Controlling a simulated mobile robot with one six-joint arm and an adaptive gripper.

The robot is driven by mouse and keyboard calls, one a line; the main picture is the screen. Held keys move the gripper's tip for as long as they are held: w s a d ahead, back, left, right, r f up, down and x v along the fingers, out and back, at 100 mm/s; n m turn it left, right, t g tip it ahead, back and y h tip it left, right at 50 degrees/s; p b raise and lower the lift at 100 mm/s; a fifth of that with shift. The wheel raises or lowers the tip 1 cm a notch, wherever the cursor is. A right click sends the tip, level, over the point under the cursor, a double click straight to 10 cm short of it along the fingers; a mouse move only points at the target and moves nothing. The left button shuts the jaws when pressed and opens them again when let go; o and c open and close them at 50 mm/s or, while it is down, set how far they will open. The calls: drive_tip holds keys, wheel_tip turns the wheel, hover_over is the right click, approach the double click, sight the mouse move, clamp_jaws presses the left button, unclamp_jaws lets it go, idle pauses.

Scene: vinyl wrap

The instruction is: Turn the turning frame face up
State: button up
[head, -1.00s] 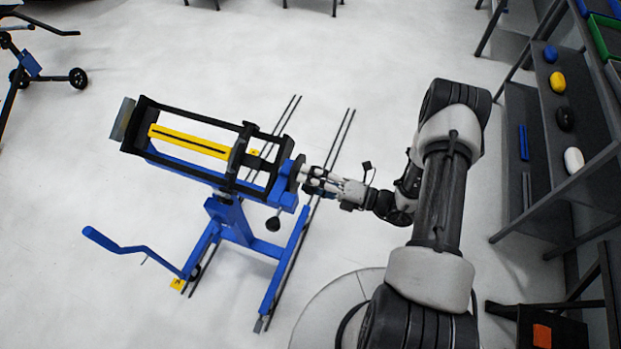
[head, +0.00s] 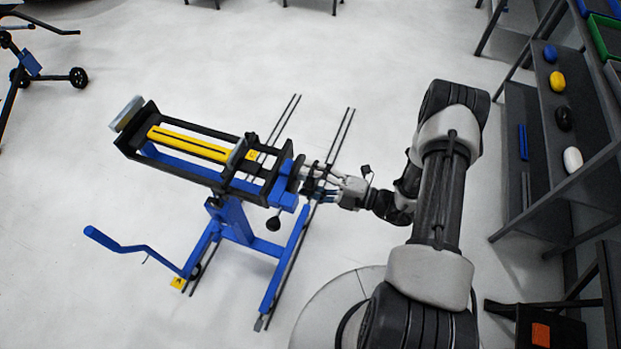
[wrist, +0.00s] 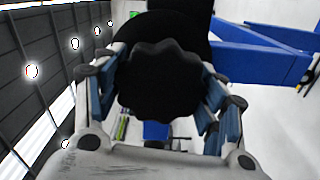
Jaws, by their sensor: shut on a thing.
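The turning frame (head: 185,170) is a black rectangular frame with a yellow slotted bar (head: 188,143) inside. It sits on a blue wheeled stand (head: 234,222), tilted about its long axis. A pale block (head: 126,113) is at its far left end. My gripper (head: 312,183) is at the right end of the frame, beside the blue end housing. In the wrist view my gripper (wrist: 160,100) is shut on a black scalloped knob (wrist: 158,82), with a finger on each side. In the head view the knob is mostly hidden by the fingers.
A ball-ended lever (head: 273,223) hangs below the housing. Dark rails (head: 335,140) lie on the floor. A shelf (head: 548,150) with coloured rounded pieces stands at right.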

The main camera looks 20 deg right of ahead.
drive_tip(key=shift+m, duration=0.4)
idle(0.3)
drive_tip(key=o, duration=1.3)
drive_tip(key=v, duration=1.2)
drive_tip(key=shift+r, duration=0.1)
